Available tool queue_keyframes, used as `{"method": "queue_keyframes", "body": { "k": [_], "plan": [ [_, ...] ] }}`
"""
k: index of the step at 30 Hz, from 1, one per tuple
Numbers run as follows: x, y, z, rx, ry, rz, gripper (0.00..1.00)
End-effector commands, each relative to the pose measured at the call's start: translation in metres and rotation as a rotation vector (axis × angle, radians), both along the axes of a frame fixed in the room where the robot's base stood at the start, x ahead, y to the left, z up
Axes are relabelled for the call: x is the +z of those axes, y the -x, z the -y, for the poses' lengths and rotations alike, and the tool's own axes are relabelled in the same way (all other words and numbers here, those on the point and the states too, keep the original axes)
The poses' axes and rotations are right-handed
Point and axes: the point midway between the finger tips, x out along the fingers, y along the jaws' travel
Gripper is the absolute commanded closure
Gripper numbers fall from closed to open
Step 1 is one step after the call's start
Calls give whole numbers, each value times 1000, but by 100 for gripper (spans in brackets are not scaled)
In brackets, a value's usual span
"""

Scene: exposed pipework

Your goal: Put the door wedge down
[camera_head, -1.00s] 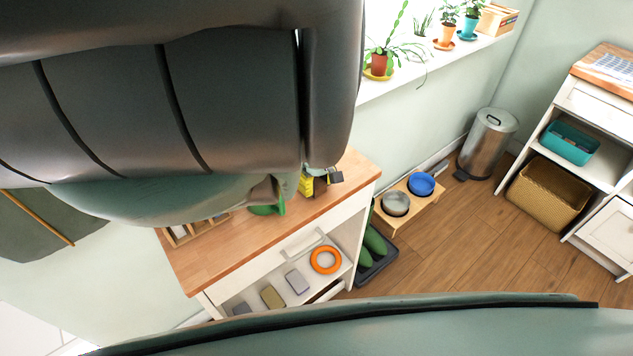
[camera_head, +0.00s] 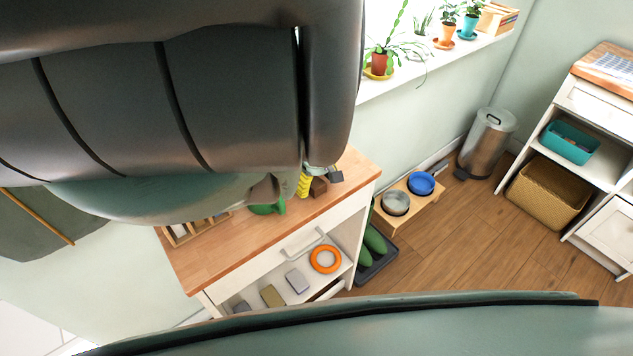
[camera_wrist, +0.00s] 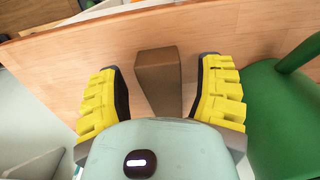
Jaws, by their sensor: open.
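The brown door wedge (camera_wrist: 158,75) is on the wooden worktop (camera_wrist: 60,62) in the wrist view, between the two yellow fingers of my gripper (camera_wrist: 160,66). The fingers are spread, with a gap on each side of the wedge. In the head view the wedge (camera_head: 319,187) shows as a small brown block near the back edge of the worktop (camera_head: 215,265). A yellow finger of my gripper (camera_head: 305,184) is just left of it. My arm hides much of the gripper there.
A green object with a handle (camera_wrist: 285,115) stands close on the right in the wrist view; it also shows in the head view (camera_head: 266,208). A wooden divided tray (camera_head: 183,236) lies further left. The worktop's front part is clear. Potted plants line the sill.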

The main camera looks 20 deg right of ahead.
Motion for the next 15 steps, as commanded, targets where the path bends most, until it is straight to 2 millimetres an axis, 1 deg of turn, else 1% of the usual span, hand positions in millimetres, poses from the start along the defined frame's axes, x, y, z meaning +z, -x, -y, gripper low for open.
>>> {"method": "queue_keyframes", "body": {
  "k": [5,11,15],
  "plan": [
    [10,-1,2,-3,2,0,33],
    [29,-1,0,-2,1,1,33],
    [45,-1,1,-3,1,1,33]
  ]
}}
